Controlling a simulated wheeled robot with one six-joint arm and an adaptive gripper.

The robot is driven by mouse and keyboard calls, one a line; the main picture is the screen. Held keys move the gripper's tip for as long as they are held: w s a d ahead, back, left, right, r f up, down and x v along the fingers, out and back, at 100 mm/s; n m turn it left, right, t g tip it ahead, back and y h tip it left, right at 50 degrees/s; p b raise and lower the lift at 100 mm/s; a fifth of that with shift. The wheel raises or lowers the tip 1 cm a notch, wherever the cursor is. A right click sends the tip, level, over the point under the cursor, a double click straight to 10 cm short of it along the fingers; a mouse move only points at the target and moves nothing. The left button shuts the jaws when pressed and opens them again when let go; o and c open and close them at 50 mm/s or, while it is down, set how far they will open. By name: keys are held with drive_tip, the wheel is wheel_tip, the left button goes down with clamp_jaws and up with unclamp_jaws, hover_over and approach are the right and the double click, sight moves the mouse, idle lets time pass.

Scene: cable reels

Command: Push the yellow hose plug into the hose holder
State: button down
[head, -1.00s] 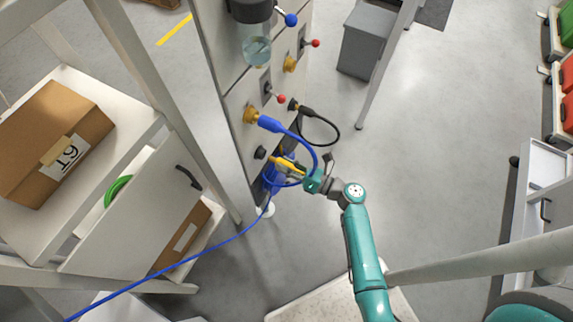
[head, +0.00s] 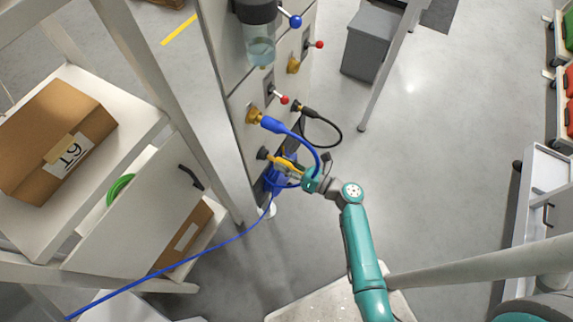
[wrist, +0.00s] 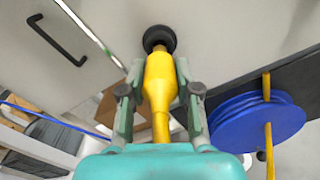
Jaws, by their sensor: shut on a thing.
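My gripper (head: 292,170) is shut on the yellow hose plug (head: 284,163) in front of the panel's lower part. In the wrist view the yellow plug (wrist: 160,82) lies between both fingers (wrist: 158,92), pointing straight at the black round hose holder (wrist: 159,38). The plug's narrow front end meets the holder's opening and looks in line with it. How deep it sits inside cannot be told. In the head view the holder (head: 262,153) shows just left of the plug's tip.
A blue hose with a blue plug (head: 271,124) sits in a brass fitting above the holder and loops down close to my gripper. A blue reel (wrist: 256,124) is right of the plug in the wrist view. A black cable (head: 329,123) hangs nearby.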

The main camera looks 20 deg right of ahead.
drive_tip(key=shift+x, duration=1.05)
idle(0.4)
drive_tip(key=c, duration=0.7)
unclamp_jaws()
drive_tip(key=shift+c, duration=0.2)
drive_tip(key=shift+s, duration=0.1)
drive_tip(key=v, duration=1.2)
